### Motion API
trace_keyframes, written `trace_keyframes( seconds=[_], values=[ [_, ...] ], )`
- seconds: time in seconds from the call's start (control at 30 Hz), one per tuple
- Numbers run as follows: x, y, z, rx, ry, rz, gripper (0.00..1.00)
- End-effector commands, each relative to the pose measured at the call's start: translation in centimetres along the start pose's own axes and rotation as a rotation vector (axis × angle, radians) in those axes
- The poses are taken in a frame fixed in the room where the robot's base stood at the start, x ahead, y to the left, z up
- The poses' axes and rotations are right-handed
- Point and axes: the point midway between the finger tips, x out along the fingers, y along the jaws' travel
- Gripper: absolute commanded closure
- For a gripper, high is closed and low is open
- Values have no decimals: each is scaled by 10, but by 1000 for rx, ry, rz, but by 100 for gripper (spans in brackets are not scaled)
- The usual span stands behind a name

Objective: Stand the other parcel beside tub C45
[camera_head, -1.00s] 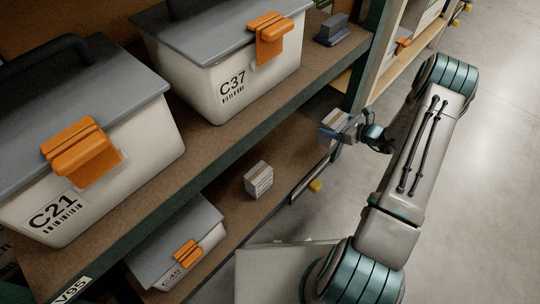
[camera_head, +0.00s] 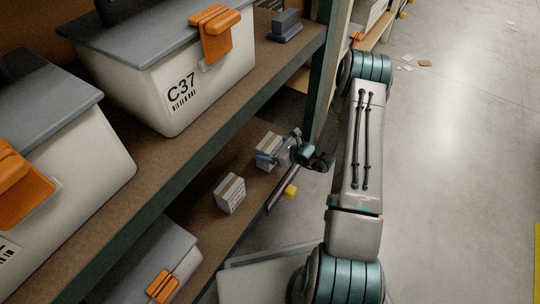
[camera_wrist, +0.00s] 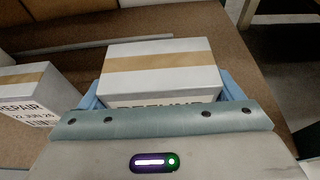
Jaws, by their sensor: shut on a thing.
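My gripper (camera_head: 292,150) is shut on a grey-white parcel (camera_head: 269,147) with a tan tape band, at the lower shelf. In the wrist view, the held parcel (camera_wrist: 160,68) sits between my blue fingers, its printed front mostly hidden by my gripper. I cannot tell whether it touches the shelf. A similar parcel (camera_head: 229,195) stands on the lower shelf, between the held one and tub C45 (camera_head: 150,262). It shows at the left of the wrist view (camera_wrist: 32,98), its label reading "REPAIR". Tub C45 has a grey lid and orange latch; its label is out of view now.
Tub C37 (camera_head: 200,90), another large tub (camera_head: 75,150) and a small grey item (camera_head: 286,24) stand on the upper shelf (camera_head: 215,125), which overhangs the lower shelf (camera_head: 205,235). A green rack post (camera_head: 325,85) rises right of the held parcel. Open floor lies to the right.

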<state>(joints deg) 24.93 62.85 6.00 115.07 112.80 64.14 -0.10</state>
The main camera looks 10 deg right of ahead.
Motion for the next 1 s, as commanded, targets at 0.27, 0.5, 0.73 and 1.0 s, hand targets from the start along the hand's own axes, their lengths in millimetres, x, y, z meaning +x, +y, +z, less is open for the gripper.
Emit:
trace_keyframes(
  seconds=[0.27,0.5,0.73,1.0],
  values=[
    [12,0,-32,-1,-2,1,49],
    [11,0,-31,0,-2,0,49],
    [12,0,-33,0,0,0,0],
    [5,-1,-29,1,1,-2,0]
  ],
)
